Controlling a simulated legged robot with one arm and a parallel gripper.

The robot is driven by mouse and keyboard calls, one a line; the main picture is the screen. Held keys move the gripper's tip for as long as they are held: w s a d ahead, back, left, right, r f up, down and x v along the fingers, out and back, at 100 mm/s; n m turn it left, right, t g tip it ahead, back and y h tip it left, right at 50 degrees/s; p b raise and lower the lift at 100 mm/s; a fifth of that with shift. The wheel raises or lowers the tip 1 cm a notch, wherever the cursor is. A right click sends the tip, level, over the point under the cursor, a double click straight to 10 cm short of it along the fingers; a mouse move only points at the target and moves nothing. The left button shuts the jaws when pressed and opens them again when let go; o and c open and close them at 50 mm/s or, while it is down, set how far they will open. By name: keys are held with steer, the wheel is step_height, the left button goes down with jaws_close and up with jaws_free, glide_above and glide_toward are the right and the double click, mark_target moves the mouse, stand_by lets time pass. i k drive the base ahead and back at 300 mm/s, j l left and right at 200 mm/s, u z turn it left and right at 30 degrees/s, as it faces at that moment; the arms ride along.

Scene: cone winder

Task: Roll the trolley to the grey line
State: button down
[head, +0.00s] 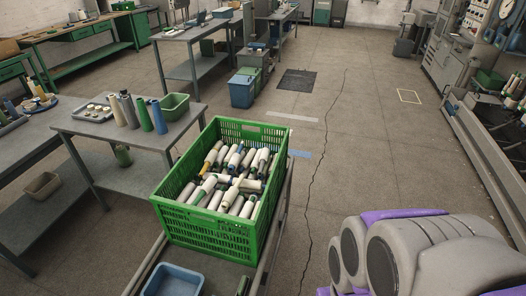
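The trolley (280,217) stands at the bottom middle of the head view. Its metal side rails show, and its near end is cut off by the lower edge. A green slatted crate (207,228) full of white and coloured yarn cones sits on it, and a blue bin (173,281) is at its near end. A light grey line (292,116) lies on the floor beyond the crate. The trolley is short of this line, with bare floor and a blue strip (299,154) between. My arm's grey and purple links fill the lower right; my gripper is not in view.
A table (90,128) with cones and a green bin stands close to the trolley's left. Blue bins (242,92) and a dark mat (297,83) lie past the line. Machinery (480,135) lines the right. The cracked floor in the middle is clear.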

mark_target(222, 277)
steer(key=i+l, duration=0.55)
steer(key=i, duration=0.15)
steer(key=i+l, duration=0.5)
steer(key=i, duration=0.25)
steer(key=i+l, duration=0.55)
steer(key=i, duration=0.15)
steer(key=i+l+u, duration=0.1)
steer(key=i+l, duration=0.4)
steer(key=i, duration=0.25)
steer(key=u, duration=0.45)
steer(key=i+l+u, duration=0.1)
steer(key=u, duration=0.35)
steer(key=l+u, duration=0.15)
steer(key=u, duration=0.3)
steer(key=l+u, duration=0.1)
steer(key=u, duration=0.35)
steer(key=i+l+u, duration=0.15)
steer(key=l+u, duration=0.2)
steer(key=l, duration=0.2)
steer(key=i+l+u, duration=0.15)
steer(key=l, duration=0.15)
